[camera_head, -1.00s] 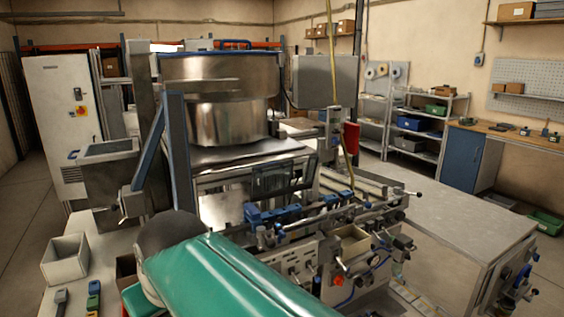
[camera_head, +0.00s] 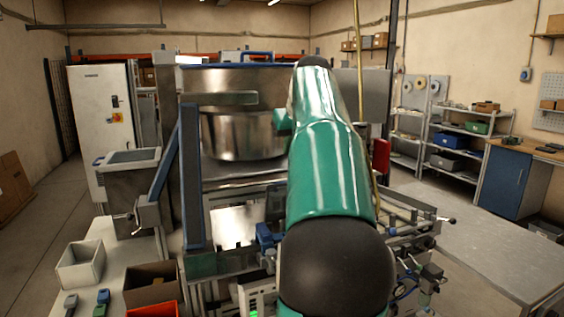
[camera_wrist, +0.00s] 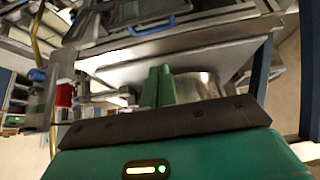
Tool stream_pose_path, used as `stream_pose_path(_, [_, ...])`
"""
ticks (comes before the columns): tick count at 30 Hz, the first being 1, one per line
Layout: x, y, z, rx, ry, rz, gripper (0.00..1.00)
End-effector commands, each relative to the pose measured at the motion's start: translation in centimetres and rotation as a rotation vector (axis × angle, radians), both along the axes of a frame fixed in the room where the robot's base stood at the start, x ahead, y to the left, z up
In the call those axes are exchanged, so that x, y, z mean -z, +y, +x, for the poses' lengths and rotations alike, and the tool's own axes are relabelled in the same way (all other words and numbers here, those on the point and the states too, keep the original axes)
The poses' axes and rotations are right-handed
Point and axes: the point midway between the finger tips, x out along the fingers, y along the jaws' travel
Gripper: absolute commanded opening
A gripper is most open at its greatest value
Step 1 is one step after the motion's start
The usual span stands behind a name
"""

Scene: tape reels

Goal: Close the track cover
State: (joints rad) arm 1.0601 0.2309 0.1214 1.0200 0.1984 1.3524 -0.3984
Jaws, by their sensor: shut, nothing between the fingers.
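A steel machine stands ahead, with a round metal bowl (camera_head: 235,135) and a shiny panel (camera_head: 222,84) standing above it. This panel seems to be the track cover, standing raised, but I cannot be certain. A blue handle (camera_head: 257,56) shows at the panel's top; a blue handle also shows in the wrist view (camera_wrist: 152,27). My gripper (camera_wrist: 157,85) has its green fingers together with nothing between them. In the head view, my green arm reaches up in front of the machine and hides its right part. Whether the fingers touch the panel cannot be told.
A blue upright post (camera_head: 190,175) stands left of the bowl. A white bin (camera_head: 80,264) and a brown box (camera_head: 150,285) sit on the left bench. A metal-topped table (camera_head: 490,250) is at the right, with shelves (camera_head: 465,140) behind.

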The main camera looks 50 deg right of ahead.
Motion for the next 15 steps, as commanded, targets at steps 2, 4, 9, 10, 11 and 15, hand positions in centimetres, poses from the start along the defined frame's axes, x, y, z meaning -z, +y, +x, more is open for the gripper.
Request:
stream_pose_path(2, [1.1, -0.3, 0.5, -0.001, 0.003, 0.003, 0.0])
stream_pose_path(4, [2.1, -0.6, 1.1, -0.001, 0.004, 0.003, 0.0])
stream_pose_path(9, [4.9, -1.6, 2.9, -0.004, 0.003, 0.004, 0.0])
stream_pose_path(10, [5.4, -1.8, 3.2, -0.004, 0.003, 0.004, 0.0])
stream_pose_path(11, [5.9, -2.0, 3.5, -0.004, 0.003, 0.003, 0.0])
stream_pose_path(15, [8.3, -2.8, 4.9, -0.005, 0.003, 0.004, 0.0])
